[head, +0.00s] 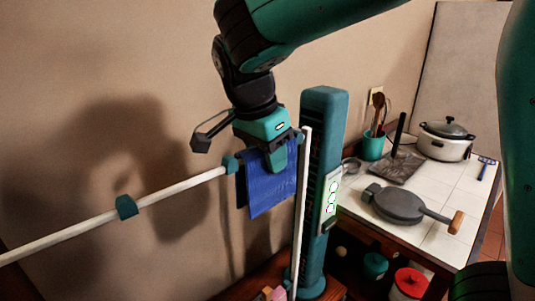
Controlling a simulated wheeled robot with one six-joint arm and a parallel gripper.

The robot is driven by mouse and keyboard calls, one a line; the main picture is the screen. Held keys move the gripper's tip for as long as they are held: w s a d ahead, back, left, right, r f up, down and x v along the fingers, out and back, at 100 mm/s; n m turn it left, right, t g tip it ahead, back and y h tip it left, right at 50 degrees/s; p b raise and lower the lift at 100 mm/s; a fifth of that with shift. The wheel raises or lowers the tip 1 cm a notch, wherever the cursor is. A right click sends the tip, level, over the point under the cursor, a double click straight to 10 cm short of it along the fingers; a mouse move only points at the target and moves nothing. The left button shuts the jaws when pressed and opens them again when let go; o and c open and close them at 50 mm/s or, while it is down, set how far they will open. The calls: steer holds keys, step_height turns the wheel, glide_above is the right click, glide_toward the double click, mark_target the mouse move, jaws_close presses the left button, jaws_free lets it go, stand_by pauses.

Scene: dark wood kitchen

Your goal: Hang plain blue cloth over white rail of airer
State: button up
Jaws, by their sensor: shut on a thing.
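The plain blue cloth (270,195) hangs below my gripper (276,157) in the middle of the head view. My gripper is shut on its upper part, and one teal finger shows in front of the cloth. A darker strip of cloth shows behind its left edge. The white rail (90,228) of the airer runs from the lower left up to a teal collar (231,165) at the cloth's left edge. Past that collar the rail is hidden by the cloth and gripper. I cannot tell whether the cloth rests on the rail.
A white upright pole (303,210) and a teal column (324,110) stand just right of the cloth. A tiled counter (440,236) at the right holds a grey pan (398,205), a lidded pot (446,140) and a utensil cup (373,146). The wall is close behind the rail.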

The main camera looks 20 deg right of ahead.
steer(key=o, duration=1)
steer(key=p+v, duration=0.7)
steer(key=v, duration=1)
steer(key=shift+r+p, duration=0.25)
steer(key=shift+p, duration=0.05)
steer(key=s+d+f+n+y+b, duration=0.1)
steer(key=s+d+f+n, duration=0.1)
steer(key=f+n, duration=0.4)
steer(key=s+d+f+n+y+b, duration=0.1)
steer(key=s+d+f+n, duration=0.2)
steer(key=n, duration=0.4)
steer(key=s+a+f+n+y, duration=0.2)
steer(key=s+f+n, duration=0.1)
steer(key=s, duration=0.3)
steer(key=s+a+f+n+g+y+b, duration=0.1)
steer(key=s+a+f+n+y, duration=0.2)
steer(key=s+n, duration=0.2)
steer(key=shift+s+a+f+n, duration=0.3)
steer(key=shift+s+a+f, duration=0.1)
steer(key=shift+s, duration=0.15)
